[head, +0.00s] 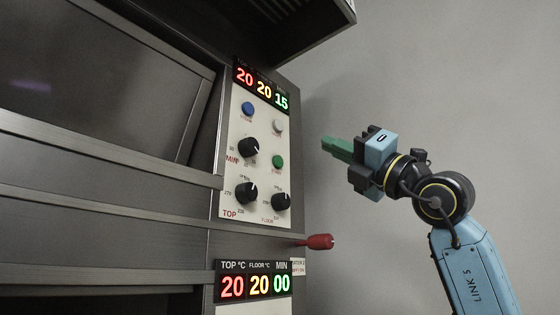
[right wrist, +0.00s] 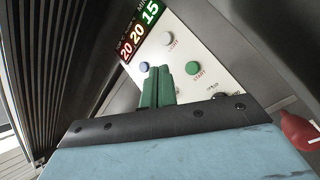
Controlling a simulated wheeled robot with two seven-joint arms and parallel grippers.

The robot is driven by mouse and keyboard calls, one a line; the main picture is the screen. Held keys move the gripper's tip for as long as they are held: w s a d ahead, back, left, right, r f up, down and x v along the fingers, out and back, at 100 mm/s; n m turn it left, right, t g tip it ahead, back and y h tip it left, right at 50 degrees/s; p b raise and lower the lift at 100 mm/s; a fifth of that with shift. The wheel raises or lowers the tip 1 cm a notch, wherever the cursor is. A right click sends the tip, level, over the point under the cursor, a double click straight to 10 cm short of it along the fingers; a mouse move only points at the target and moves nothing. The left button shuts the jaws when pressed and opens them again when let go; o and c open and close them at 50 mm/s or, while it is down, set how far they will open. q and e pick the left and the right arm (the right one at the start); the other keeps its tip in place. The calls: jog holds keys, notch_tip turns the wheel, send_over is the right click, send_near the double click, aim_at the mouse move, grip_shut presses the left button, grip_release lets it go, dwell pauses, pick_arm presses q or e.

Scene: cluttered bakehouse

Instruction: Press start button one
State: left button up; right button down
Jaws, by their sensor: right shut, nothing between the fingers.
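The upper oven control panel (head: 238,205) has a green start button (head: 277,162) on its right side, below a white button (head: 278,126). In the right wrist view the green button (right wrist: 193,68) has red lettering beside it. My right gripper (head: 325,145) is shut and empty, its green fingers pointing left toward the panel. In the head view the fingertips are to the right of the green button and a little higher, apart from it. In the right wrist view the fingers (right wrist: 159,72) show just left of the button. My left gripper is not in view.
A blue button (head: 247,108) and several black knobs (head: 248,147) share the panel. The upper display (head: 262,89) reads 20 20 15; the lower display (head: 255,284) reads 20 20 00. A red handle (head: 318,241) sticks out below the panel. The wall side at right is clear.

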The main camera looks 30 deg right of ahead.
aim_at(279, 155)
jog(key=w+a+p, duration=0.3)
jog(key=w, duration=0.5)
jog(key=shift+a, duration=0.2)
jog(key=shift+w, duration=0.1)
dwell(1.8)
jog(key=shift+w+a, duration=0.15)
jog(key=shift+w, duration=0.15)
jog(key=shift+w+a, duration=0.15)
jog(key=shift+w, duration=0.25)
dwell(0.6)
jog(key=shift+s, duration=0.1)
jog(key=shift+s+d+b, duration=0.3)
jog(key=shift+s+b, duration=0.1)
jog(key=shift+s, duration=0.3)
